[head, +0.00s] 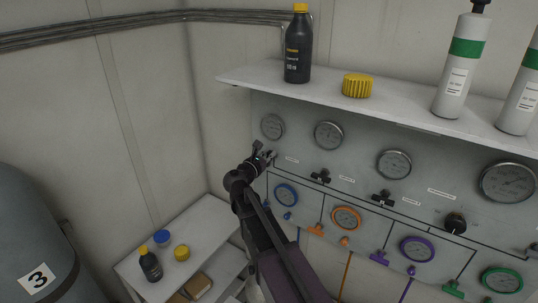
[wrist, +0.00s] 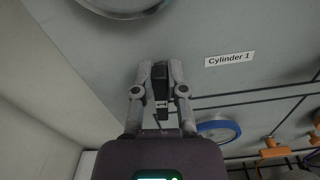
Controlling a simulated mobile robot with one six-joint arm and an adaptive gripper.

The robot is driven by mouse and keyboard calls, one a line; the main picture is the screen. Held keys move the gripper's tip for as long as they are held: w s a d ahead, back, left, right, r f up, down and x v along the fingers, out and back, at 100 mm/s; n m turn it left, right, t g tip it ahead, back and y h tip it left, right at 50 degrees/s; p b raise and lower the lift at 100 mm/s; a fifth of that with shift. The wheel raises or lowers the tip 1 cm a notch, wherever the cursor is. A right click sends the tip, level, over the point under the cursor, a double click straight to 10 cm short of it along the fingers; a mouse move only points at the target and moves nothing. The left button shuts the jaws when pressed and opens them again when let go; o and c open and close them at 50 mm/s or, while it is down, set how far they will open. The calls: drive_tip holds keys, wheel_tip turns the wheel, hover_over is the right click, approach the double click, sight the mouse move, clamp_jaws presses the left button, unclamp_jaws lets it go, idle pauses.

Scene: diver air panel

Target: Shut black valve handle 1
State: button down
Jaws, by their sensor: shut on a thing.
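In the wrist view, black valve handle 1 (wrist: 161,82) is between the two grey fingers of my gripper (wrist: 160,70), left of the "Cylinder 1" label (wrist: 229,59). The fingers are shut on the handle, one on each side, and its long side runs along them. In the head view, my gripper (head: 267,157) is at the left end of the grey panel (head: 300,159), below the leftmost gauge (head: 272,126). There the gripper largely hides the handle.
Other black handles (head: 321,177) (head: 382,198) sit to the right on the panel. A shelf (head: 405,119) juts out above, holding a dark bottle (head: 298,50), a yellow cap (head: 357,86) and white cylinders (head: 462,65). A low white table (head: 205,220) stands at lower left.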

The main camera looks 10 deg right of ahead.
sight(280, 156)
drive_tip(key=shift+d+m, duration=0.1)
drive_tip(key=shift+m, duration=0.3)
drive_tip(key=m, duration=0.3)
drive_tip(key=shift+s+d+f, duration=0.15)
drive_tip(key=shift+s+d, duration=0.1)
drive_tip(key=shift+s, duration=0.05)
drive_tip(key=m, duration=0.3)
drive_tip(key=m+b, duration=0.1)
drive_tip(key=shift+s+d+f+m, duration=0.2)
drive_tip(key=shift+s+f+m, duration=0.1)
drive_tip(key=shift+m, duration=0.1)
drive_tip(key=m, duration=0.3)
drive_tip(key=shift+d+f+m+b, duration=0.15)
drive_tip(key=shift+f+m+b, duration=0.15)
drive_tip(key=shift+f+b, duration=0.05)
drive_tip(key=shift+s+f+m+b, duration=0.1)
drive_tip(key=shift+f+m+b, duration=0.1)
drive_tip(key=shift+m, duration=0.8)
drive_tip(key=shift+f+m+b, duration=0.15)
drive_tip(key=shift+m, duration=0.85)
drive_tip(key=c, duration=0.7)
unclamp_jaws()
drive_tip(key=shift+d, duration=0.1)
